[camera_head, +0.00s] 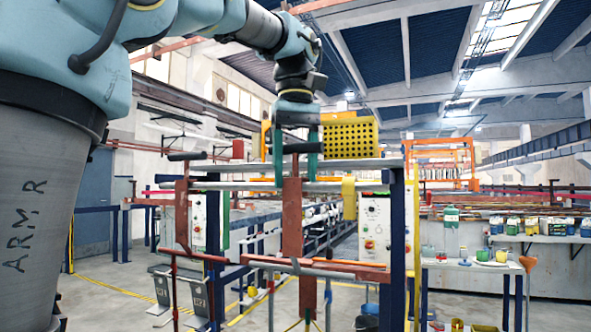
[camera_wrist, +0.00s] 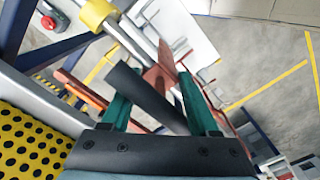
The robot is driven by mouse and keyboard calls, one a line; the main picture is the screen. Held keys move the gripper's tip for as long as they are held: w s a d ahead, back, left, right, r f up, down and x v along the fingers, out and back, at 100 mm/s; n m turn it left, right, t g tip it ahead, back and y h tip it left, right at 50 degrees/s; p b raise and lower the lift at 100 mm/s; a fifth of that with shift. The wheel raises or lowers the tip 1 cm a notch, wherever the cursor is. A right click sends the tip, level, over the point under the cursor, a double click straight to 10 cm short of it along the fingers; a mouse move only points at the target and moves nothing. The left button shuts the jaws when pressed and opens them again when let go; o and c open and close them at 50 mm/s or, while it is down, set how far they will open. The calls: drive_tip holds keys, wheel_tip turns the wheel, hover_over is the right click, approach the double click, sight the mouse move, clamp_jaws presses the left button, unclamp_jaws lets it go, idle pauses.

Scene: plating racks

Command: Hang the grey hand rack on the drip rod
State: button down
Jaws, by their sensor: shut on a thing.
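My gripper (camera_head: 295,176) is shut on the dark handle of a hand rack (camera_head: 292,218). I cannot tell whether the rack's hook rests on the rod. In the wrist view the dark handle (camera_wrist: 147,97) lies slantwise between my green fingers (camera_wrist: 155,78), and the rod (camera_wrist: 133,42) with a yellow collar (camera_wrist: 97,12) is just beyond.
A similar rack (camera_head: 182,215) with a dark handle and red crossbar hangs to the left. A yellow perforated box (camera_head: 350,140) stands on the shelf behind my gripper. Blue posts (camera_head: 397,240) flank the frame. A control panel (camera_head: 375,232) stands behind on the right.

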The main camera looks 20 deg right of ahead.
drive_tip(key=shift+c, duration=0.3)
unclamp_jaws()
wheel_tip(320, 180, up, 10)
drive_tip(key=shift+f+p, duration=0.15)
drive_tip(key=shift+p, duration=1.1)
drive_tip(key=shift+r+p, duration=0.6)
drive_tip(key=shift+p, duration=0.05)
